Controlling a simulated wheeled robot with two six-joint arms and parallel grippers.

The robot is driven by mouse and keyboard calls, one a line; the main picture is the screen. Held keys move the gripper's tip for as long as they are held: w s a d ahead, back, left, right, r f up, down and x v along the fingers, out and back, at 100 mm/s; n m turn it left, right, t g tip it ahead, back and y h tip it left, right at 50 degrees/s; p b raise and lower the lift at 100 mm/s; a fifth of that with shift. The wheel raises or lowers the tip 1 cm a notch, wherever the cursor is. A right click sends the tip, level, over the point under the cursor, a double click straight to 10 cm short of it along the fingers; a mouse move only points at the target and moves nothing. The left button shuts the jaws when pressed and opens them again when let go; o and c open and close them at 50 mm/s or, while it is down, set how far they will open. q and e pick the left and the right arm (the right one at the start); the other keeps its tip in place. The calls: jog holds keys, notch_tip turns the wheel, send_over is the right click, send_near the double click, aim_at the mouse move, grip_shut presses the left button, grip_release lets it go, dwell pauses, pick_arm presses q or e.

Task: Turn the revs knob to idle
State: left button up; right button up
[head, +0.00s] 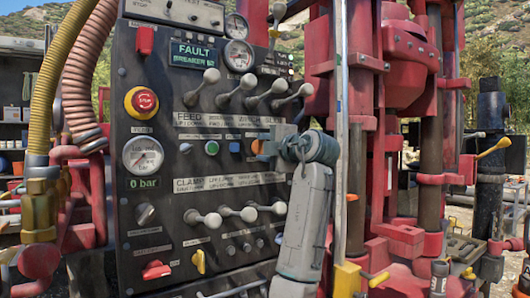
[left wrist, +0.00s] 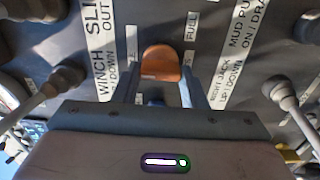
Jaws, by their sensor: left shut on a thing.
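An orange knob (head: 257,147) sits on the dark control panel (head: 150,105), right of a blue knob. In the left wrist view the orange knob (left wrist: 160,62) lies between the two fingers, beside a label reading "FULL". I take it as the revs knob; its name label is hidden or unreadable. My left gripper (head: 264,148) meets the panel at this knob and is shut on it. The fingers show on both sides of the knob in the left wrist view (left wrist: 160,72). The knob's pointing direction is unclear. My right gripper is not in view.
Grey ball-ended levers (head: 242,92) stick out above the gripper, and more levers (head: 228,213) stand below it. A red emergency stop (head: 141,100) and a gauge (head: 143,155) are at left. A vertical silver pole (head: 342,100) stands close right of my arm.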

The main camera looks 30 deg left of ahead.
pick_arm(q)
jog(key=shift+f, duration=0.15)
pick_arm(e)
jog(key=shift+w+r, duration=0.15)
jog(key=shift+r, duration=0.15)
pick_arm(q)
jog(key=o, duration=1)
jog(key=shift+d, duration=0.1)
jog(key=b+v, duration=0.2)
jog(key=v, duration=0.8)
jog(key=shift+s+d, duration=0.2)
jog(key=shift+d, duration=0.1)
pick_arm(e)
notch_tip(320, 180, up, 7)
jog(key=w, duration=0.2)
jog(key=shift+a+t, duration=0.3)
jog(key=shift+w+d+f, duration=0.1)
